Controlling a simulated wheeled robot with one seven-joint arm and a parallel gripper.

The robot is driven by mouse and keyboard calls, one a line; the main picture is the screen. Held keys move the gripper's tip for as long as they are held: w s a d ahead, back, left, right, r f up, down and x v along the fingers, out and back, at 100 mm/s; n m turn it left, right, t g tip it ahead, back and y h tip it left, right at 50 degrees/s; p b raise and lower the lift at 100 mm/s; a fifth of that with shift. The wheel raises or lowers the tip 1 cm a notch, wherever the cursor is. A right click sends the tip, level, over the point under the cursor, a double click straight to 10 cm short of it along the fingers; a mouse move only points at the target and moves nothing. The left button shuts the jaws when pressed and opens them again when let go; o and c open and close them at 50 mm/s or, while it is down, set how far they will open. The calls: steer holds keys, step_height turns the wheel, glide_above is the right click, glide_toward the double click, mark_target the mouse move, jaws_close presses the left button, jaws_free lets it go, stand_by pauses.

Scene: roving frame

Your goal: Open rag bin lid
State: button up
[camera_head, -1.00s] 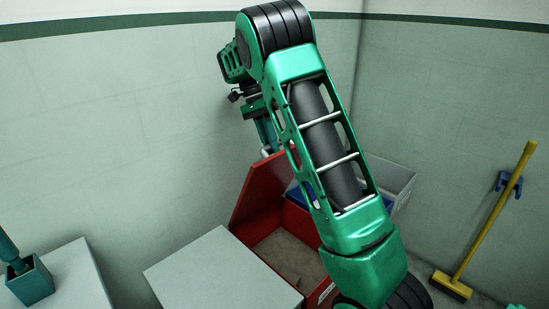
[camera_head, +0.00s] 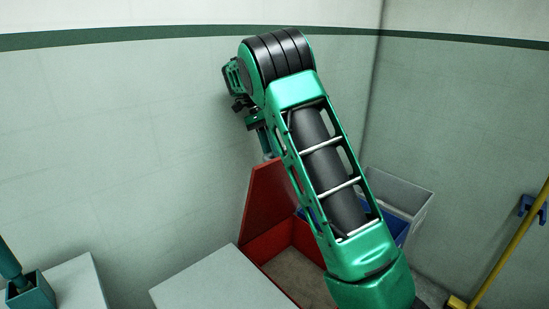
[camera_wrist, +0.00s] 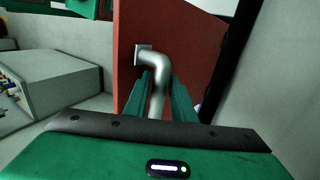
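The red rag bin (camera_head: 294,236) stands on the floor behind my arm, with its pale inside partly showing. Its red lid (camera_head: 268,200) is raised and stands steeply up at the bin's left side, near the wall. In the wrist view the lid (camera_wrist: 205,45) fills the middle, with a bent silver handle (camera_wrist: 157,78) on it. My gripper (camera_wrist: 161,80) has its two green fingers on either side of the handle, closed close around it. In the head view my gripper (camera_head: 263,137) is small, at the lid's upper edge. My arm hides the bin's right part.
A grey-white box top (camera_head: 222,283) stands in front of the bin. A grey crate (camera_head: 397,193) and a blue bin (camera_head: 398,230) are behind it on the right. A yellow broom (camera_head: 512,243) leans at the right wall. A teal holder (camera_head: 30,290) is at lower left.

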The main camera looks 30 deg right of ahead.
steer(key=shift+d, duration=0.2)
steer(key=shift+d, duration=0.1)
steer(key=shift+r, duration=0.25)
steer(key=r, duration=0.3)
steer(key=shift+w+a+r, duration=0.15)
steer(key=shift+a+r, duration=0.15)
steer(key=shift+r, duration=0.1)
steer(key=s+a+r, duration=0.4)
steer(key=a+r, duration=0.2)
steer(key=a, duration=0.4)
steer(key=shift+a+r, duration=0.3)
